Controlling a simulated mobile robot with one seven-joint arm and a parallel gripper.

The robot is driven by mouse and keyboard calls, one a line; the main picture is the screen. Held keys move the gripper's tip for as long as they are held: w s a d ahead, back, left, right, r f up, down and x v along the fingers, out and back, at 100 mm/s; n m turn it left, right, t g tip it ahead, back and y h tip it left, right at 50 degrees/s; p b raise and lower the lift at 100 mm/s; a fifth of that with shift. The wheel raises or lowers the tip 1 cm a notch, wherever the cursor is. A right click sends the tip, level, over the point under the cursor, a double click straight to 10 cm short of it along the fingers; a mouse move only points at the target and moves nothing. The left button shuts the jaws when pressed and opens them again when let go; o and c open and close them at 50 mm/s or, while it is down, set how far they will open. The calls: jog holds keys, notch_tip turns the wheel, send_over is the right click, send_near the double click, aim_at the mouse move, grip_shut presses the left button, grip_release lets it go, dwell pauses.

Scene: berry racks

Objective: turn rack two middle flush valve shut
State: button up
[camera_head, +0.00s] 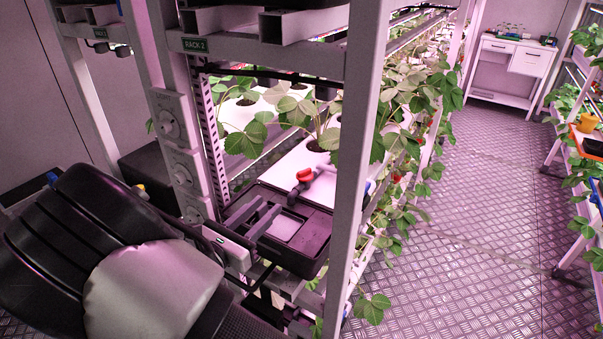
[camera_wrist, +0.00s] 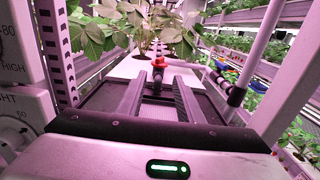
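The flush valve shows a small red handle (camera_head: 306,174) at the near end of the middle tier of the rack labelled RACK 2 (camera_head: 195,45). A pale pipe (camera_head: 326,167) runs from it to the right. In the wrist view the red handle (camera_wrist: 158,62) is ahead, just beyond and between my fingertips, with the pale pipe (camera_wrist: 190,66) to its right. My gripper (camera_head: 268,209) is above the dark tray, short of the handle. Its two grey fingers are spread with nothing between them; it also shows in the wrist view (camera_wrist: 158,78). The handle's exact angle is hard to tell.
A black tray (camera_head: 310,259) lies below my fingers. Rack posts (camera_head: 355,140) stand close on both sides. Knobs (camera_head: 168,125) are on the left post. Strawberry leaves (camera_head: 300,110) hang over the white gutter behind the valve. The aisle floor (camera_head: 470,220) at right is clear.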

aim_at(301, 174)
jog(key=x, duration=1.5)
jog(key=shift+w+d+p, duration=0.25)
jog(key=shift+p, duration=0.15)
